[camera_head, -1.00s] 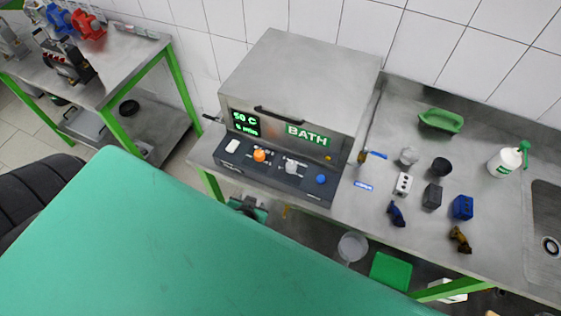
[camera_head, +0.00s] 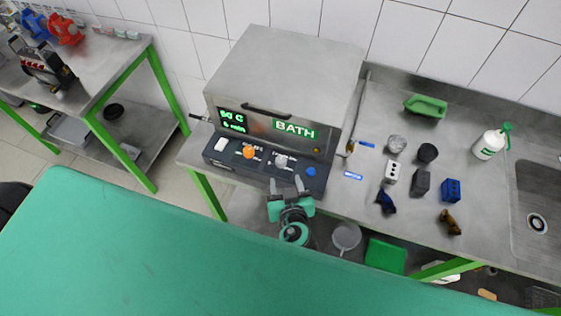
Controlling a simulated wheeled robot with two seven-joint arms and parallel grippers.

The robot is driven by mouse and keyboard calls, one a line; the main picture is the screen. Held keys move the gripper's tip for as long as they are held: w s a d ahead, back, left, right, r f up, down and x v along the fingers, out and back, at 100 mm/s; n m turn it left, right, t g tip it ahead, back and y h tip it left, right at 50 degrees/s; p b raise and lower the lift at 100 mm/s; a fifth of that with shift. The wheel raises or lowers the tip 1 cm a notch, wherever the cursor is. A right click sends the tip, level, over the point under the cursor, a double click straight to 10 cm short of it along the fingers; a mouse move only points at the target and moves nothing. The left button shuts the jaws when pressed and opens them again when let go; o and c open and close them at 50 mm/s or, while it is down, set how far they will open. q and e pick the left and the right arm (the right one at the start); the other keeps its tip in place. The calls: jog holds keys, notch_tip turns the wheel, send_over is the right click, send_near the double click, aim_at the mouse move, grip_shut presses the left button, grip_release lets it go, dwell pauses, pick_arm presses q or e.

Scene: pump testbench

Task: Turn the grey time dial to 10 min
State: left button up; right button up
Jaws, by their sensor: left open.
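The grey time dial (camera_head: 281,160) sits on the dark front panel of the bath machine (camera_head: 283,75), between an orange dial (camera_head: 249,152) and a blue button (camera_head: 311,171). The display (camera_head: 232,121) shows green digits in two lines; the lower seems to read 6 min, though it is blurred. My left gripper (camera_head: 287,183) is open and empty, just in front of and below the grey dial, with its fingers pointing to the panel. It appears apart from the dial. My right gripper is not in view.
A white switch (camera_head: 221,144) is at the panel's left end. Another table (camera_head: 100,75) stands at the left.

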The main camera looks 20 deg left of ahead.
aim_at(281, 163)
pick_arm(q)
jog(key=x, duration=0.9)
jog(key=shift+w+a+f, duration=0.2)
jog(key=shift+w, duration=0.05)
jog(key=c, duration=1)
